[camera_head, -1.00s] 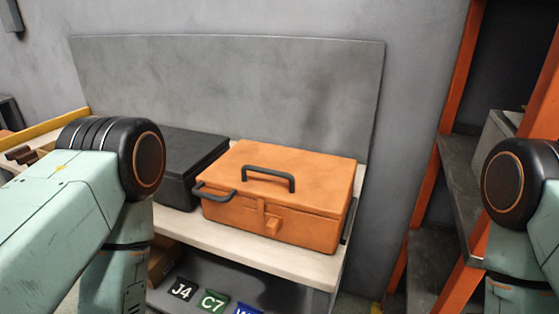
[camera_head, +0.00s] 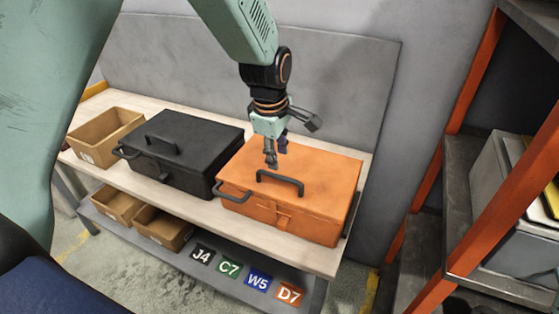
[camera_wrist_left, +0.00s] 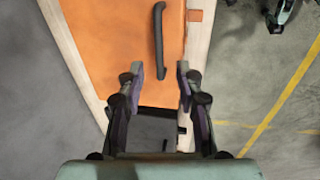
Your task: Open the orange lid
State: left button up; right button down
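The orange box (camera_head: 300,214) sits on the workbench with its orange lid (camera_head: 325,178) closed. A dark handle (camera_head: 281,180) stands on the lid, and an orange latch is on the front face. My left gripper (camera_head: 277,157) reaches down from above, over the back left part of the lid. In the left wrist view the gripper (camera_wrist_left: 160,72) is open, with an empty gap between its fingers. The lid (camera_wrist_left: 115,45) and its handle (camera_wrist_left: 158,42) show beyond the fingertips there. Whether the fingers touch the lid is unclear. My right gripper is out of view.
A black case (camera_head: 180,155) stands close to the left of the orange box, with an open carton (camera_head: 107,136) farther left. A grey panel (camera_head: 355,80) rises behind the bench. Orange-framed shelving (camera_head: 468,130) stands at the right. Labelled tags and cartons occupy the lower shelf.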

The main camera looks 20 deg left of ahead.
aim_at(280, 176)
pick_arm(q)
jog(key=f, duration=0.2)
jog(key=w+f, duration=0.1)
jog(key=f, duration=0.3)
jog(key=shift+w+a, duration=0.15)
jog(key=shift+a, duration=0.2)
jog(key=shift+w+d+f, duration=0.1)
jog(key=shift+d+f, duration=0.25)
jog(key=shift+f, duration=0.25)
jog(key=shift+a, duration=0.15)
jog(key=shift+a+f, duration=0.1)
jog(key=shift+a, duration=0.05)
jog(key=shift+c, duration=0.9)
jog(key=shift+d, duration=0.2)
grip_shut()
